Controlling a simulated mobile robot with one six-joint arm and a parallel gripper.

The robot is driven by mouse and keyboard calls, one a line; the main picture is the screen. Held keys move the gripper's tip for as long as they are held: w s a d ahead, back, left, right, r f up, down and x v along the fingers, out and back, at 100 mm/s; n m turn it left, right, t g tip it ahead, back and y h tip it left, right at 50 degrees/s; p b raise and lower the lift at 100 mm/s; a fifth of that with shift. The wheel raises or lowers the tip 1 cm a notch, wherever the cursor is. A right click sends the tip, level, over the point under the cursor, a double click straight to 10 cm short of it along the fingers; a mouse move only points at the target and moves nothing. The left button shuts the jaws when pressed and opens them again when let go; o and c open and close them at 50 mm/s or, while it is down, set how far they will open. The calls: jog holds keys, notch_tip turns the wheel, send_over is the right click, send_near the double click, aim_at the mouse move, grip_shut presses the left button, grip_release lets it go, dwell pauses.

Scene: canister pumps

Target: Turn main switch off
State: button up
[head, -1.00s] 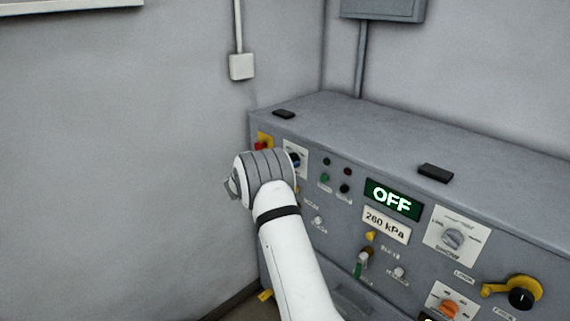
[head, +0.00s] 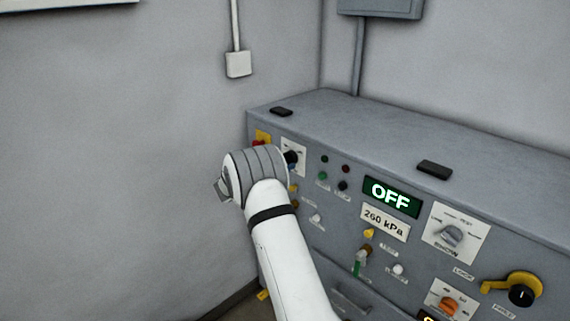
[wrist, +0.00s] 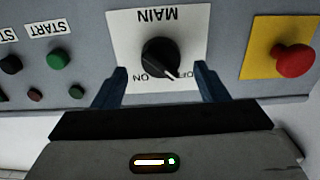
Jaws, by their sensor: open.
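The main switch (wrist: 160,58) is a black rotary knob on a white plate marked MAIN, which appears upside down in the wrist view. Its white pointer mark is tilted toward the OFF lettering, at the lower right of the knob in that view. In the head view the main switch (head: 291,157) is partly covered by my wrist. My gripper (wrist: 160,83) is open, with a dark blue finger on each side of the knob's lower part and a gap to each. I cannot tell how deep the fingers reach. The fingers are hidden in the head view.
A red emergency button (wrist: 294,60) on a yellow plate sits right of the switch in the wrist view. A green START button (wrist: 59,54) and other buttons are at left. In the head view, the panel's display (head: 392,197) reads OFF and a label (head: 385,222) reads 260 kPa.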

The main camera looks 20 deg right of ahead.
jog(key=shift+b+v, duration=0.45)
jog(key=shift+v, duration=1.9)
jog(key=shift+r, duration=0.1)
jog(key=a+r+n+t+y, duration=0.55)
jog(key=r+t+y, duration=0.2)
jog(key=r, duration=0.25)
jog(key=s+a+r+n+g+y, duration=0.2)
jog(key=s+a+n+y, duration=0.4)
jog(key=s+a+y, duration=0.65)
jog(key=s+d+f+g+h, duration=0.1)
jog(key=s+f+g, duration=0.1)
jog(key=s, duration=0.8)
jog(key=s+f+n+g+h, duration=0.1)
jog(key=s+f+g, duration=0.2)
jog(key=s, duration=0.8)
jog(key=s+d+f+n+g+h, duration=0.1)
jog(key=s+f+g, duration=0.2)
jog(key=s, duration=0.8)
jog(key=shift+d+g, duration=0.35)
